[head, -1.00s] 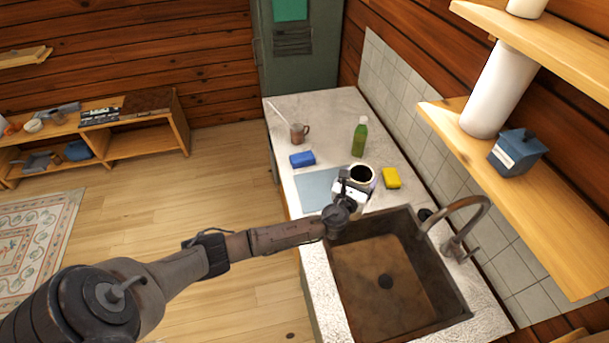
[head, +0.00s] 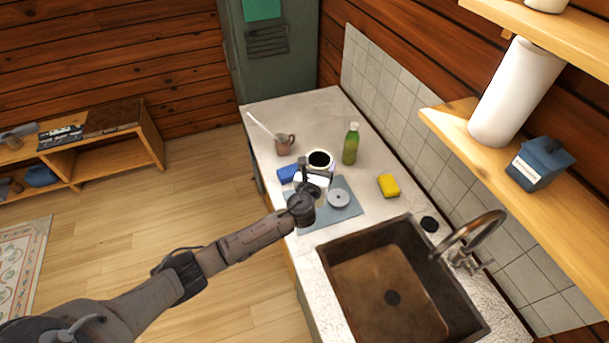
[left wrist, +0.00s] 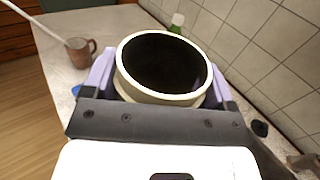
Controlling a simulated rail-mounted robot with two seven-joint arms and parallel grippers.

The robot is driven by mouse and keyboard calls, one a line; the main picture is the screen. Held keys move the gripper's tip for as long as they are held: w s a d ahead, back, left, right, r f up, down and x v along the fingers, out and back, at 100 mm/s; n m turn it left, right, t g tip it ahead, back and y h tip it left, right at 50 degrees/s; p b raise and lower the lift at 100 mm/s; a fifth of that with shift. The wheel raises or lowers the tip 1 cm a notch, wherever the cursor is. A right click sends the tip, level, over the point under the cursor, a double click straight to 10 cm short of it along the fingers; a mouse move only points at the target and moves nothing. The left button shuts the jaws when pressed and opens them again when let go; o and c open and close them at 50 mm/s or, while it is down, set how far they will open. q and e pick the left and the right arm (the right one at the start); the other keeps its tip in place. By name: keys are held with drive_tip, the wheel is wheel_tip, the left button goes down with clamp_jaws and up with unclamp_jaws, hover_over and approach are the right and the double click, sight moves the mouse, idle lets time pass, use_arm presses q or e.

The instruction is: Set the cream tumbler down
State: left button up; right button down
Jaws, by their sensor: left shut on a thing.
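The cream tumbler (head: 320,161) has a pale rim and a dark inside. My left gripper (head: 316,174) is shut on it, and in the left wrist view the tumbler (left wrist: 163,68) stands between two lilac finger pads, its mouth facing up. In the head view it appears over the counter beside the blue sponge, near the far edge of the grey-blue mat (head: 350,213). Its base is hidden, so I cannot tell whether it touches the counter. My right gripper is in neither view.
A blue sponge (head: 288,174) and a brown mug (head: 284,144) with a pale stick stand close by on the left. A green bottle (head: 351,144) and a yellow sponge (head: 388,186) are to the right. A grey disc (head: 339,198) lies on the mat. The sink (head: 390,290) is nearer.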

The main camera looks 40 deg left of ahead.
use_arm(q)
drive_tip(key=a+f+b, duration=0.1)
drive_tip(key=a+f, duration=0.4)
drive_tip(key=f, duration=0.2)
drive_tip(key=shift+s, duration=0.3)
drive_tip(key=o, duration=1.4)
drive_tip(key=shift+f, duration=0.15)
